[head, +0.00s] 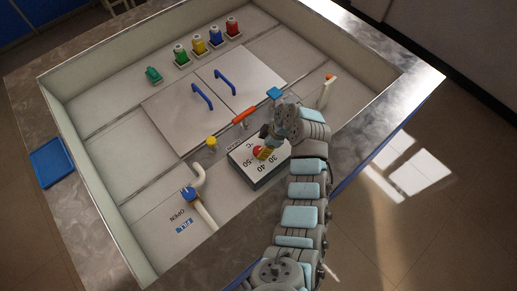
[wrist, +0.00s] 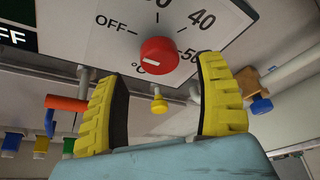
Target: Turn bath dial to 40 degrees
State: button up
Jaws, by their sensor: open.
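The bath dial is a round red knob (wrist: 158,56) on a white face plate (wrist: 95,45) marked OFF, 30, 40, -50 and °C. A small white mark shows on the knob's lower part in the wrist view; which number it faces I cannot tell. In the head view the knob (head: 258,152) sits on a box-like panel (head: 243,171), partly hidden by my gripper. My gripper (wrist: 160,80) is open, its yellow ridged fingers apart on either side of the knob in the wrist view. In the head view the gripper (head: 264,144) is close over the knob; contact is unclear.
A pipe with a blue valve (head: 188,193) is at left. Raised walls surround the surface.

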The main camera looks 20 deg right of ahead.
aim_at(259, 150)
jog(key=shift+x, duration=2)
jog(key=c, duration=1.2)
